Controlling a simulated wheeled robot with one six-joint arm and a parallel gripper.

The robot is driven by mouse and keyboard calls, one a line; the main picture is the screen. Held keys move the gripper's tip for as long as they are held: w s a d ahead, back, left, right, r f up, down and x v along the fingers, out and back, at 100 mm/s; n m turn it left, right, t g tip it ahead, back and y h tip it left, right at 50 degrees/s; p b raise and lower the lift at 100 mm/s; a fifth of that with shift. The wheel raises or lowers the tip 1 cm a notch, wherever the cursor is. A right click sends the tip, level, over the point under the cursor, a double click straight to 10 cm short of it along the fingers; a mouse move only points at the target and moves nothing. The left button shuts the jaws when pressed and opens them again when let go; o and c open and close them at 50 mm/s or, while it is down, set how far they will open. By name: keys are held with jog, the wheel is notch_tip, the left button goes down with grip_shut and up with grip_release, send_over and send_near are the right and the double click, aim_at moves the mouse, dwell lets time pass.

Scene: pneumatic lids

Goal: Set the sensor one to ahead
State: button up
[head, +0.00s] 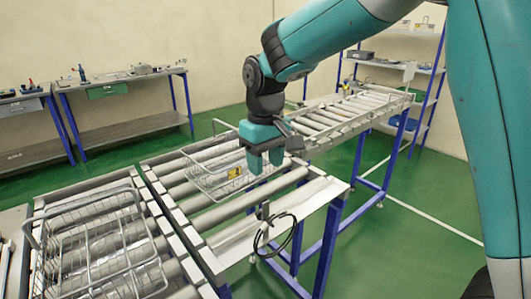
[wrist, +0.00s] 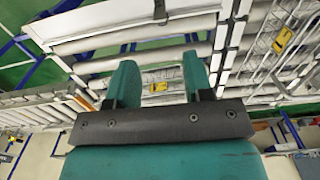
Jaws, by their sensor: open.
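A small dark upright piece (head: 265,210), which may be the sensor, stands at the edge of the conveyor's light side plate, with a looped black cable (head: 262,238) hanging below it. A small dark piece also shows at the top of the wrist view (wrist: 160,10). No label is readable, so I cannot tell which sensor it is or its setting. My gripper (head: 265,163) points down above the conveyor, beyond and above the dark piece in the head view. In the wrist view its two teal fingers (wrist: 158,65) are apart, with nothing held between them.
A wire basket (head: 205,178) with a yellow tag (head: 235,172) sits on the rollers by my gripper. Another wire basket (head: 125,282) is at the front left. A roller conveyor (head: 335,118) runs to the back right. Workbenches (head: 130,82) line the wall. Green floor is open at right.

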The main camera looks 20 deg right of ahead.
jog(key=shift+r, duration=1.5)
jog(key=s+a+n+y, duration=0.1)
jog(key=s+a+y, duration=0.1)
jog(key=s, duration=1)
jog(key=s+a+n+y, duration=0.2)
jog(key=s, duration=1)
jog(key=shift+s+a+f, duration=0.35)
